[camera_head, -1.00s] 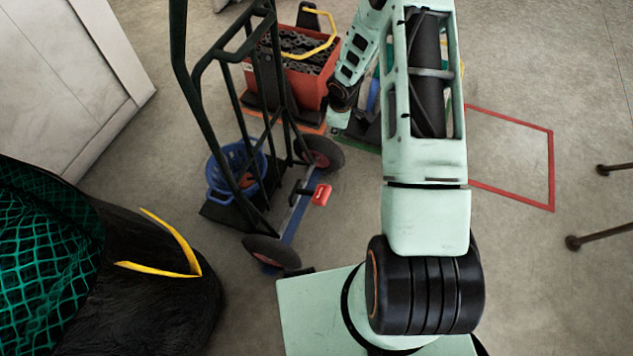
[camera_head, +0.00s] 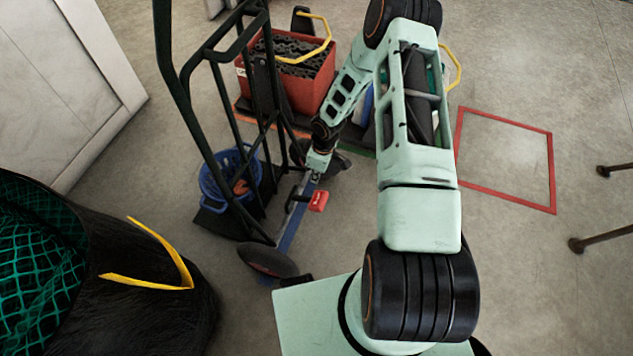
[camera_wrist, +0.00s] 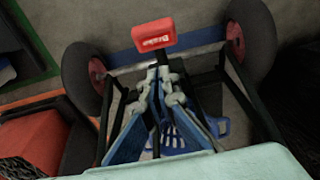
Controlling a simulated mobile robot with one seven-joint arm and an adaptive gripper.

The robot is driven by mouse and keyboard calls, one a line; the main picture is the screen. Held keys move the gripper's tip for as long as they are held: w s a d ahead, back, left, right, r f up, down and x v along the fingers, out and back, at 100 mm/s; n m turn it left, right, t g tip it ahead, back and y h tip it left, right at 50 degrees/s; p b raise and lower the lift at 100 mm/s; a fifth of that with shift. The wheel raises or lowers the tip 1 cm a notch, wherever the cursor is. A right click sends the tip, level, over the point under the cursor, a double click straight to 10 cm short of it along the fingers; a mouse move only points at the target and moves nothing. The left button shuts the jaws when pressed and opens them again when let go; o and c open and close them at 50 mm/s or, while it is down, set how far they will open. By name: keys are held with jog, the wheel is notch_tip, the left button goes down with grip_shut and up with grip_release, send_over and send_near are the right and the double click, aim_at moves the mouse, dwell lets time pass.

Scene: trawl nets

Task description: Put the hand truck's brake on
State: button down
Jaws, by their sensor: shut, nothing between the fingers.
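The hand truck (camera_head: 162,40) stands upright left of my arm, with a dark tube frame, two black wheels and a blue axle bar (camera_head: 292,226). A red brake pedal (camera_head: 318,201) sticks out from the axle area between the wheels. In the wrist view the pedal (camera_wrist: 153,34) shows as a red block with small white lettering, in front of the blue bar (camera_wrist: 200,37). My gripper (camera_wrist: 160,72) is shut and empty, its tips just short of the pedal in that picture; I cannot tell if they touch. In the head view my wrist partly hides the far wheel.
A blue basket (camera_head: 222,190) sits on the truck's toe plate. A red crate (camera_head: 300,72) with dark contents stands behind. A black bag with green net (camera_head: 150,300) and yellow straps is at front left. Floor inside the red outline (camera_head: 505,160) is clear.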

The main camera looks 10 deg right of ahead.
jog(key=b, duration=0.2)
send_over(316, 199)
jog(key=f, duration=0.5)
jog(key=a+f, duration=0.1)
jog(key=f, duration=0.2)
jog(key=shift+w, duration=0.2)
jog(key=f, duration=0.2)
jog(key=d+f+b, duration=0.1)
jog(key=shift+s+d+f, duration=0.1)
jog(key=shift+s+f, duration=0.15)
jog(key=shift+s, duration=0.1)
jog(key=shift+f, duration=0.15)
jog(key=shift+d+f, duration=0.1)
jog(key=shift+d, duration=0.05)
